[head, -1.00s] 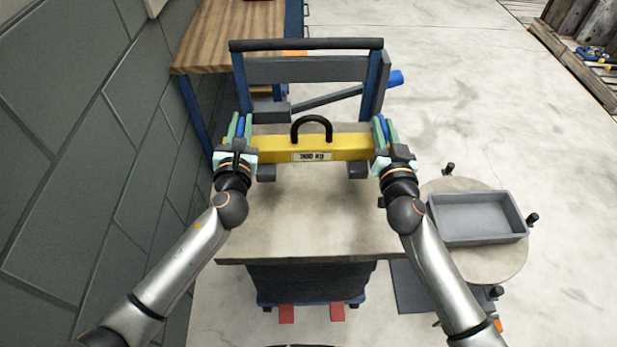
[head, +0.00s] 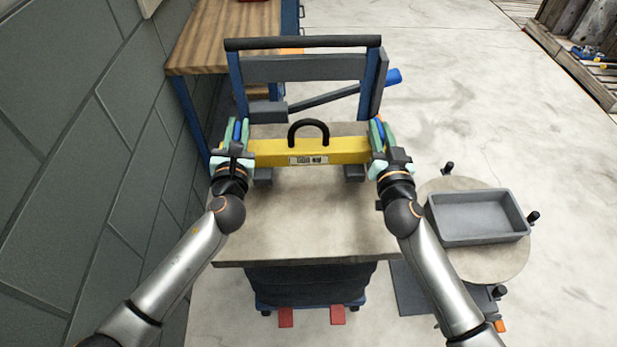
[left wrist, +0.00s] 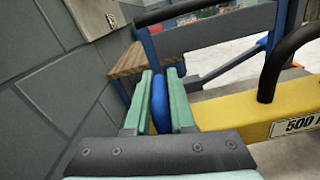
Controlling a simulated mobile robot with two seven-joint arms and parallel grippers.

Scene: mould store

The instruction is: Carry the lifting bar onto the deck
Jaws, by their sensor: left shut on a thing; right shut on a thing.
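The lifting bar (head: 330,151) is a yellow beam with a black loop on top and a white label; it also shows in the left wrist view (left wrist: 236,117). It is level above the far part of the pale grey deck (head: 308,220). Dark blocks show below both its ends; whether it touches anything beneath, I cannot tell. My left gripper (head: 237,132) is shut on the blue grip at the bar's left end, with green fingers on both sides in the left wrist view (left wrist: 160,103). My right gripper (head: 381,136) is shut on the right end's grip.
The deck's cart has a black push handle (head: 303,43) at the back and a grey lever with a blue end (head: 393,77). A wooden bench (head: 220,40) and grey wall are left. A round table with a grey tray (head: 478,240) stands right.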

